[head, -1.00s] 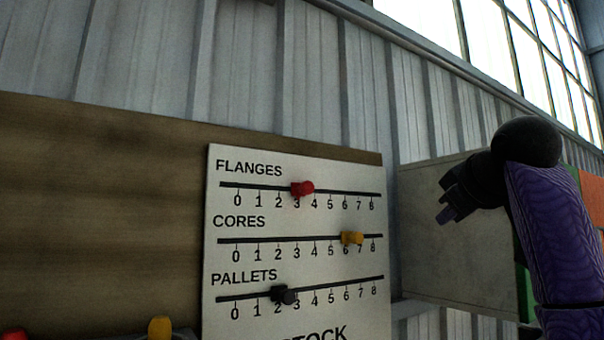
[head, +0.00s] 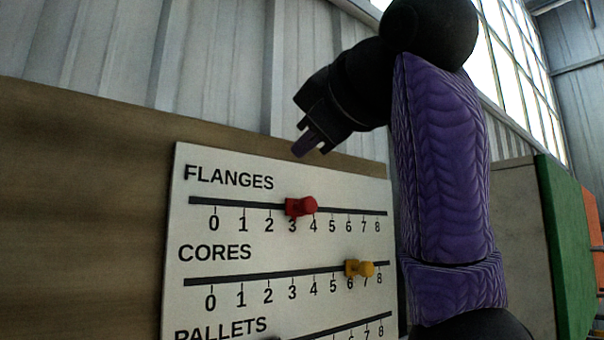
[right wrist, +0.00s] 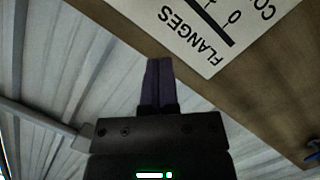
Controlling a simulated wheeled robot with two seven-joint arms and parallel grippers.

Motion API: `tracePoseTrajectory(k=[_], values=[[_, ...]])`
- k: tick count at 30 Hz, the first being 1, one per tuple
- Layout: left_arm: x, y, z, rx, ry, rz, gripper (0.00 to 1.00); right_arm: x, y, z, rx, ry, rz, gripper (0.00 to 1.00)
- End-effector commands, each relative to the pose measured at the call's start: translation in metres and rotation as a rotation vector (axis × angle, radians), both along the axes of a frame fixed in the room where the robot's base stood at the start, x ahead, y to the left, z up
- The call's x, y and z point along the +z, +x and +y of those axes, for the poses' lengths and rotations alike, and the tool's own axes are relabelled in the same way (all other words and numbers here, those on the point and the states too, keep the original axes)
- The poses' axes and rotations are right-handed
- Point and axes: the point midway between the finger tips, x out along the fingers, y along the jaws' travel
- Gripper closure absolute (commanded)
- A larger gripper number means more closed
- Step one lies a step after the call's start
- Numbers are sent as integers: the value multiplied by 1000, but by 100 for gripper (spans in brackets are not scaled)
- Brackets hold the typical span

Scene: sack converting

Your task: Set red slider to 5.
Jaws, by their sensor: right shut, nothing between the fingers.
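The red slider (head: 302,206) sits on the top track (head: 245,205) of a white board, under the label FLANGES. Its base is at about the 3 mark, and its knob juts out toward the 4. My right gripper (head: 304,148) is shut and empty, up above the red slider near the board's top edge, apart from it. In the right wrist view the closed fingers (right wrist: 158,82) show beside the board's FLANGES corner (right wrist: 205,45), which appears upside down; the red slider is out of that view. My left gripper is not in view.
A yellow slider (head: 359,268) sits on the CORES track at about 6. The PALLETS row is cut off at the bottom. The white board hangs on a brown panel (head: 80,200). A green panel (head: 566,260) stands at the right. The space before the red slider is clear.

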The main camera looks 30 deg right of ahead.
Motion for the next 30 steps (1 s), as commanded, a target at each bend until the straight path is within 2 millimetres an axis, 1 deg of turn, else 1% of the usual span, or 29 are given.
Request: tracePoseTrajectory(k=[1,3,6,8,9,10,15,27,29,30], values=[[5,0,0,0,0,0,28,-1,11,-1,-2,0,5,100],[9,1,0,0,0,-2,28,-4,27,-3,-2,1,6,100],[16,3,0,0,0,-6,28,-7,48,-5,-1,1,5,100],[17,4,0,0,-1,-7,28,-12,57,-8,-2,2,3,100],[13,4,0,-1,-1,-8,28,-20,56,-15,-3,2,1,100],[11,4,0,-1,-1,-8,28,-24,56,-18,-3,2,1,100],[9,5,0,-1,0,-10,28,-37,57,-31,-2,1,1,100],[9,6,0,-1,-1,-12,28,-39,56,-35,-1,1,1,100],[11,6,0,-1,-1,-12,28,-38,57,-39,-1,3,2,100],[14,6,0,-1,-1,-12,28,-38,58,-45,-2,3,4,100]])
